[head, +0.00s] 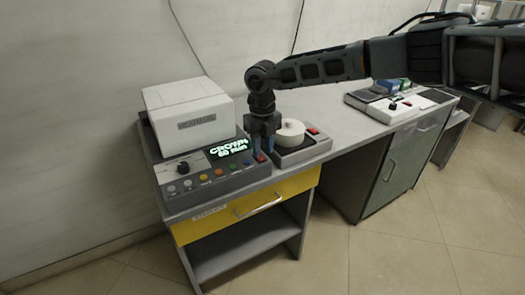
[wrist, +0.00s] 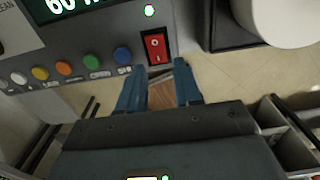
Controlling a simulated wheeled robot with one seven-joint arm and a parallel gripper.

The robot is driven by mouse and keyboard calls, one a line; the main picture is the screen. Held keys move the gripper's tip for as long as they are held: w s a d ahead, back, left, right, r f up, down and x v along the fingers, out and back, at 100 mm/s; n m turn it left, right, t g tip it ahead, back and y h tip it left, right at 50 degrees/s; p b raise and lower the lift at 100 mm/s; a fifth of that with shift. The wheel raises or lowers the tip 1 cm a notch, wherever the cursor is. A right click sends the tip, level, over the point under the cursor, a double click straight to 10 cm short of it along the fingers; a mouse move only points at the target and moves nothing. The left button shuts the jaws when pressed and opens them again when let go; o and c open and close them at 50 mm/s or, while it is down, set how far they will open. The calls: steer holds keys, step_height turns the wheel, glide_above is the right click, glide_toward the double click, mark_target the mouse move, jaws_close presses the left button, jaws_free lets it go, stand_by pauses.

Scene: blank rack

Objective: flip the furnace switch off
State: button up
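The furnace (head: 190,112) is a white box with a grey control panel in front. Its lit display (head: 230,149) shows green text with "60 min", and a small green light (wrist: 149,10) glows near the switch. I cannot tell which side of the rocker is pressed in. My gripper (wrist: 161,68) points down at the switch, its two blue fingers apart with nothing between them. In the head view my gripper (head: 264,151) is right at the switch; contact is unclear.
Coloured buttons (wrist: 95,61) line the panel's front left of the switch. A grey device (head: 305,147) with a white round top and its own red switch stands close on the right. Another device (head: 398,104) stands further right. The bench between them is clear.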

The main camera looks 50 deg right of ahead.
steer(key=shift+f, duration=1.1)
jaws_close()
